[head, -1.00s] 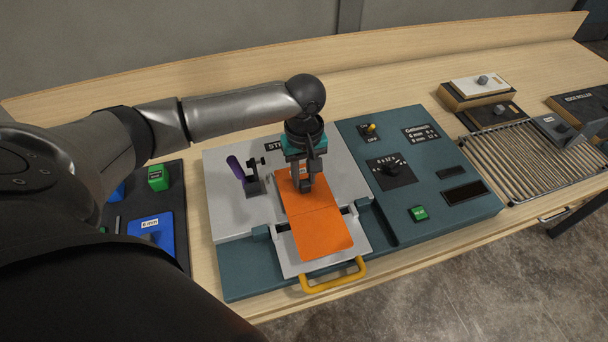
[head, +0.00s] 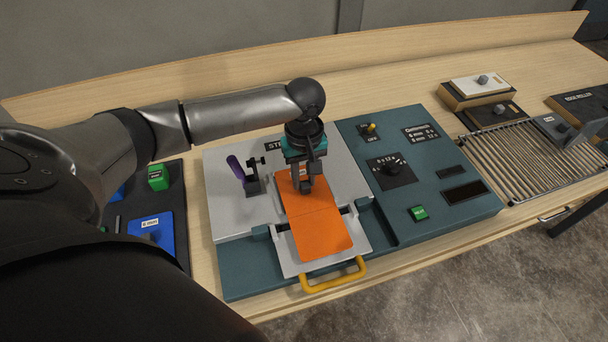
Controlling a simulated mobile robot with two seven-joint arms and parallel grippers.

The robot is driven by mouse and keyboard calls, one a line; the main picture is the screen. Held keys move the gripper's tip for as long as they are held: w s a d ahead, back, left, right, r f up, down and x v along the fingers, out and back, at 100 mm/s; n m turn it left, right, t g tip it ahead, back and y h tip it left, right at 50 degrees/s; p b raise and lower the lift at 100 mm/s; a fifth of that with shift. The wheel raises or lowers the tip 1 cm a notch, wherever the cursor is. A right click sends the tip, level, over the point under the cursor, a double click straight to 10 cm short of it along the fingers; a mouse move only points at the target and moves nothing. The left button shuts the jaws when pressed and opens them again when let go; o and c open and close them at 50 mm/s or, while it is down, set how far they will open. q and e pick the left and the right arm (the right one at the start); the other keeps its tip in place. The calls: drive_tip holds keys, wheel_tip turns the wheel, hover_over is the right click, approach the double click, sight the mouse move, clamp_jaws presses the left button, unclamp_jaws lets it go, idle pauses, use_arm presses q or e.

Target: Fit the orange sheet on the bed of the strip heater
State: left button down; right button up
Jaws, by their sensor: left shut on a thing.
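The orange sheet (head: 322,235) lies flat along the bed of the strip heater (head: 230,210). Its near part rests over the pale front flap with the yellow handle (head: 335,276). A crease or line crosses the sheet near its middle. My left gripper (head: 303,189) points down over the far part of the sheet and is shut on a small part there, which the fingers mostly hide. I cannot tell whether the sheet sits fully flush. My right gripper is not in view.
A purple-handled clamp (head: 240,170) stands left of the sheet. The control panel (head: 440,165) with knob and green button is at right. A wire rack (head: 530,160) lies further right.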

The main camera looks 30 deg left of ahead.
use_arm(q)
drive_tip(key=shift+f, duration=0.8)
idle(0.6)
drive_tip(key=c, duration=0.6)
unclamp_jaws()
wheel_tip(320, 180, up, 15)
drive_tip(key=shift+r+p, duration=0.15)
drive_tip(key=shift+p, duration=0.7)
